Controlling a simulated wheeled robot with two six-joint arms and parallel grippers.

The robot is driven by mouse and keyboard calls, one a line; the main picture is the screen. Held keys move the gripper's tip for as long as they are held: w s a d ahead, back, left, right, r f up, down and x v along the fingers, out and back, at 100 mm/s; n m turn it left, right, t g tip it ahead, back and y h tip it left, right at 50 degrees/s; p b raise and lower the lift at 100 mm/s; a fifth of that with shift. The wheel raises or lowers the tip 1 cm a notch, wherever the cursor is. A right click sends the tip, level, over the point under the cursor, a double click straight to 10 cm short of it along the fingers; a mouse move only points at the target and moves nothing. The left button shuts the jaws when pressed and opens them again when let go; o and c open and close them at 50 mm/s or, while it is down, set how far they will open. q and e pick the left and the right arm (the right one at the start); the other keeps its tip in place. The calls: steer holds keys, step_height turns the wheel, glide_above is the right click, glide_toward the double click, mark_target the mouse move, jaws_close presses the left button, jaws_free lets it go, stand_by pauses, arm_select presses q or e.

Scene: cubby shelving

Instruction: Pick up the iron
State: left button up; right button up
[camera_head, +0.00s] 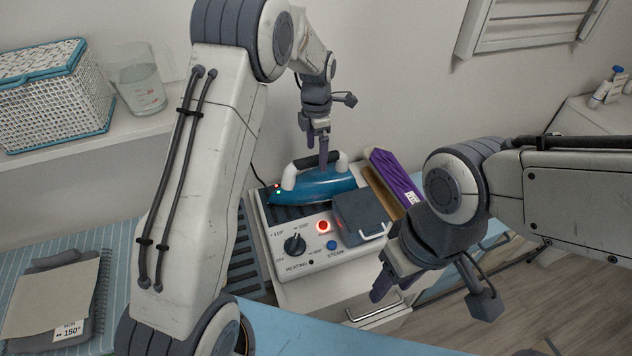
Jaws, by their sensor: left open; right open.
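The blue iron (318,186) with white posts and a dark handle rests on the iron station (303,262), which has a dial, a red light and a blue button. My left gripper (322,158) points down over the iron's handle. Its fingers overlap the handle's middle in the picture; I cannot tell whether they touch it. It is open. My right gripper (380,284) is open and empty, in front of the station at its right, apart from the iron. The far part of the handle is partly hidden by the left fingers.
A wicker basket (52,100) and a measuring jug (140,82) stand on the shelf at left. A notebook-like pad with a tag (52,300) lies on the striped blue surface at lower left. Bottles (602,92) stand at far right.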

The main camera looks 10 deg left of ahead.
mark_target(316, 174)
arm_select(q)
steer(key=shift+f, duration=0.95)
steer(key=f+p, duration=0.1)
steer(key=f, duration=0.1)
steer(key=f+p, duration=0.1)
steer(key=f, duration=0.1)
steer(key=shift+w+a+f+p, duration=0.1)
steer(key=shift+a+f+p, duration=0.1)
steer(key=shift+f+p, duration=0.15)
steer(key=shift+f, duration=0.4)
steer(key=c, duration=1.5)
steer(key=shift+w+r, duration=0.15)
jaws_close()
